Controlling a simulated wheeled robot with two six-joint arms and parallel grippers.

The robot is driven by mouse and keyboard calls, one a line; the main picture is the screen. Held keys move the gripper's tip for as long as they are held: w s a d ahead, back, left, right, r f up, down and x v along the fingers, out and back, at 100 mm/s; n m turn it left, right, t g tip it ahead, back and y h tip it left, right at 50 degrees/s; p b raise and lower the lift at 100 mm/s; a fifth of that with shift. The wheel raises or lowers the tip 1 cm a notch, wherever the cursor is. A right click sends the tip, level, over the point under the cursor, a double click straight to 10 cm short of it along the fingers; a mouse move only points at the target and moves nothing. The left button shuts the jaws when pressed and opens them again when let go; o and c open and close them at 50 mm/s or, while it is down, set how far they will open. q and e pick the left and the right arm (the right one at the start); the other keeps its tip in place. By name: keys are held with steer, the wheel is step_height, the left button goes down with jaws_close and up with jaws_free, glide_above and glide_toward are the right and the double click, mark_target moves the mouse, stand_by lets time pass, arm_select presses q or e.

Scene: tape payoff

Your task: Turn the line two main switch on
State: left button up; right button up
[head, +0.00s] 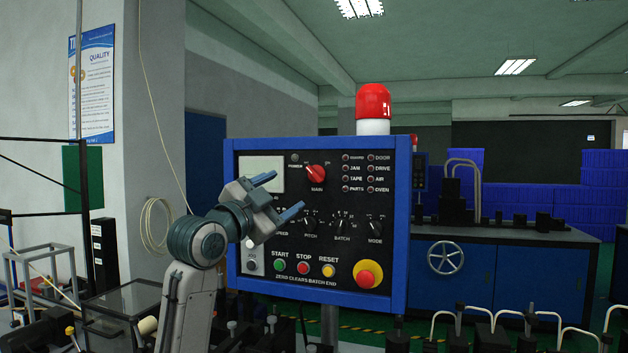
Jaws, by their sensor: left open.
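The control panel (399,230) is a black face in a blue frame, with a red beacon on top. The red main switch (316,173) is a rotary knob at the panel's upper middle, above the label MAIN. Its pointer lies at a slant. My left gripper (278,195) is open and empty in front of the panel, below and left of the main switch, its fingers pointing right. It looks apart from the knob. My gripper and arm hide part of the panel's left side, including part of the speed knob. My right gripper is not in view.
Below the main switch are black knobs such as the pitch knob (310,217), then start, stop and reset buttons. A red emergency button (367,274) sits at lower right. Machinery with a handwheel (445,258) stands behind at right. Free air lies in front of the panel's right half.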

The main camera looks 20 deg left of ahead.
mark_target(313, 175)
arm_select(q)
steer(key=p+x, duration=0.3)
steer(key=x, duration=0.5)
steer(key=shift+w+d+r, duration=0.15)
steer(key=shift+w+r, duration=0.05)
steer(key=shift+w, duration=0.1)
steer(key=shift+w+d+r, duration=0.1)
steer(key=shift+w+d, duration=0.1)
steer(key=shift+w, duration=0.5)
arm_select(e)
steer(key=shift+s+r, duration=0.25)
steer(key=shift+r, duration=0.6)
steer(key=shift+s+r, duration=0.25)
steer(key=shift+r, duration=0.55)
arm_select(q)
steer(key=shift+c, duration=0.4)
steer(key=c, duration=0.9)
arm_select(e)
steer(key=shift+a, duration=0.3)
